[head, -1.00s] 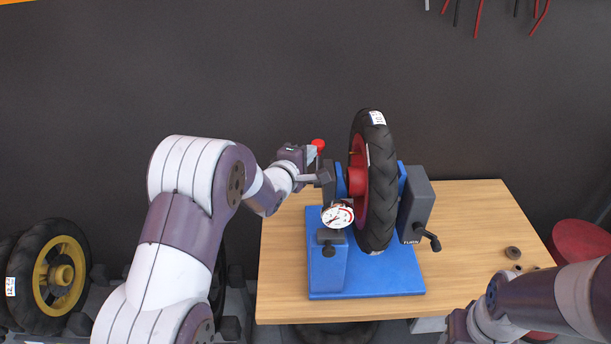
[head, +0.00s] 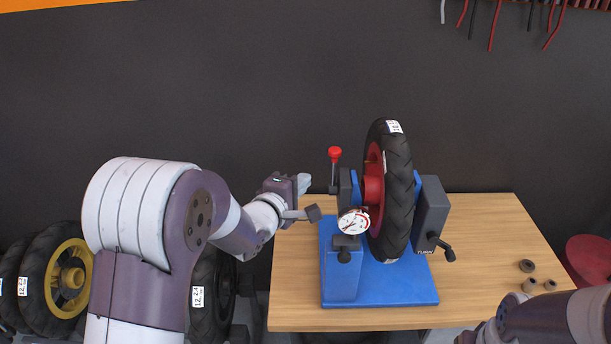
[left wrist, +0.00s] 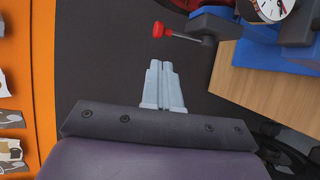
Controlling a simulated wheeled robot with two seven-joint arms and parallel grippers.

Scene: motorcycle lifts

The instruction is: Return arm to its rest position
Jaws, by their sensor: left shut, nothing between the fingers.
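My left gripper (head: 305,182) is in the air to the left of the blue wheel stand, apart from the red-knobbed lever (head: 335,154). In the left wrist view its two pale fingers (left wrist: 160,64) lie together, shut and empty. The lever, with its red knob (left wrist: 161,30), stands upright at the stand's left side in the head view. My left arm is bent at the elbow on the left. My right arm shows at the lower right; its gripper is out of the picture.
The blue stand (head: 390,290) holds a black tyre with a red hub (head: 397,190) and a dial gauge (head: 353,221) on a wooden table (head: 480,240). Several small brown rings (head: 526,266) lie at the table's right. Tyres (head: 62,275) stand at lower left. A dark wall is behind.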

